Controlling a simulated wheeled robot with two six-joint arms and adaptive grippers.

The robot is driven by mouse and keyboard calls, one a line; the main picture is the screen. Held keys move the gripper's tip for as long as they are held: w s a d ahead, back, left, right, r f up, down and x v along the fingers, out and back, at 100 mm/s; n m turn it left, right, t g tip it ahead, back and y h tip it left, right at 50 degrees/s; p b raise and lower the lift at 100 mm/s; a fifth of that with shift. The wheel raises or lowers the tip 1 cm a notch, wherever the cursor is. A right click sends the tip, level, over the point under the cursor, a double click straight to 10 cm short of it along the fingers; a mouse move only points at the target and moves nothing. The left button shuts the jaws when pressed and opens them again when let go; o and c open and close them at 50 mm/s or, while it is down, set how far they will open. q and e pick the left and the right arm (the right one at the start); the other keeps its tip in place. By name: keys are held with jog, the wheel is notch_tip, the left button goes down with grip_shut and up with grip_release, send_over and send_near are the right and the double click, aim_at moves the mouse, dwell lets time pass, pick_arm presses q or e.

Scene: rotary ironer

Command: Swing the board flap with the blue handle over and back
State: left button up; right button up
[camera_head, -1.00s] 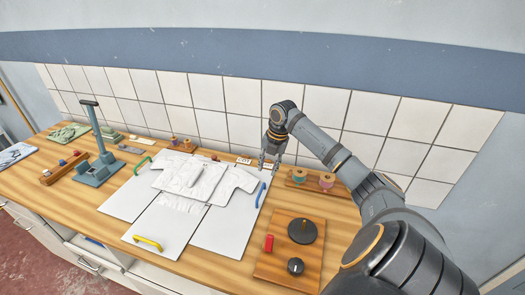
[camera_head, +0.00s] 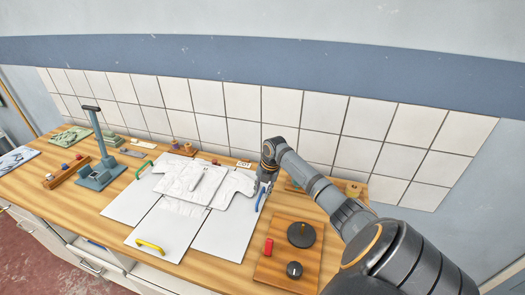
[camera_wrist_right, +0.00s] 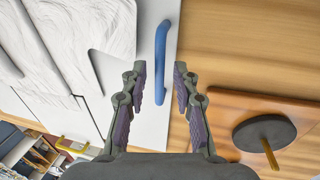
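The white board flap (camera_head: 226,234) with the blue handle (camera_head: 260,203) lies flat at the right side of the folding board, with part of a white shirt (camera_head: 205,185) over its back portion. The blue handle also shows upright in the right wrist view (camera_wrist_right: 161,45). My right gripper (camera_head: 264,185) is at the back end of the blue handle. In the wrist view my right gripper (camera_wrist_right: 160,70) is open, its fingertips on either side of the handle; I cannot tell whether they touch it. My left gripper is not in view.
A yellow handle (camera_head: 150,246) and a green handle (camera_head: 144,168) mark the other flaps. A blue-grey stand (camera_head: 101,175) is at left. The tiled wall is behind.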

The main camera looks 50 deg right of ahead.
jog(key=c, duration=0.5)
grip_shut()
jog(key=shift+r, duration=0.15)
